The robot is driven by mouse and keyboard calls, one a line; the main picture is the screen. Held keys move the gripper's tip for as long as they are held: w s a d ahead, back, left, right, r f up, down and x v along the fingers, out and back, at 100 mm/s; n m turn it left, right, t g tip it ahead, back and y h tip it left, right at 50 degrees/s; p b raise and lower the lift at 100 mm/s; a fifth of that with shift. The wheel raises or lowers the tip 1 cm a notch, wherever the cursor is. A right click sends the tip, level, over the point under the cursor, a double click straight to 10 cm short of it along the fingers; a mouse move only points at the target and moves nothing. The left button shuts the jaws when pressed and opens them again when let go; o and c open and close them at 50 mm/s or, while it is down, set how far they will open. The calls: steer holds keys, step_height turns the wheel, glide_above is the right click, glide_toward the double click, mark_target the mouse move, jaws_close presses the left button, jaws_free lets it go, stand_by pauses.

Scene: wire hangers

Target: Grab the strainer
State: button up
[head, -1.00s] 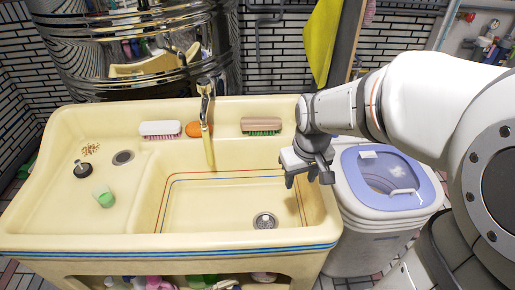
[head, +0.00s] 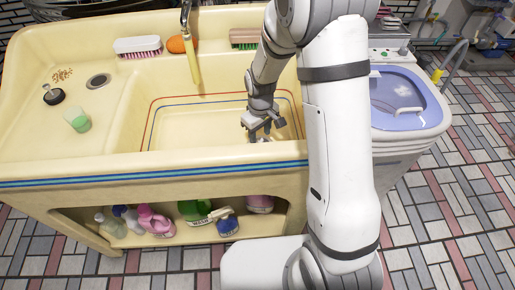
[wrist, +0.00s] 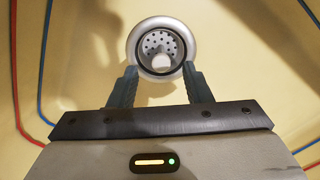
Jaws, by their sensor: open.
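The strainer (wrist: 159,43) is a round metal drain basket with small holes and a pale centre knob, set in the drain of the sink basin. In the wrist view it lies just ahead of my gripper (wrist: 160,76), whose two dark fingers are apart with nothing between them. The fingertips overlap the lower rim of the drain in the picture; I cannot tell whether they touch it. In the head view my gripper (head: 262,130) is down inside the basin, over the drain, and hides most of the strainer.
The cream sink (head: 60,150) has walls around the basin (head: 190,125). Brushes, including a white one (head: 138,46), and an orange sponge (head: 178,43) lie on the back ledge. A faucet (head: 190,50) hangs over the basin. A washing machine (head: 405,100) stands to the right.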

step_height(320, 180, down, 4)
steer(key=shift+s+r+b, duration=0.15)
steer(key=shift+r+b, duration=0.05)
steer(key=shift+b, duration=0.1)
jaws_close()
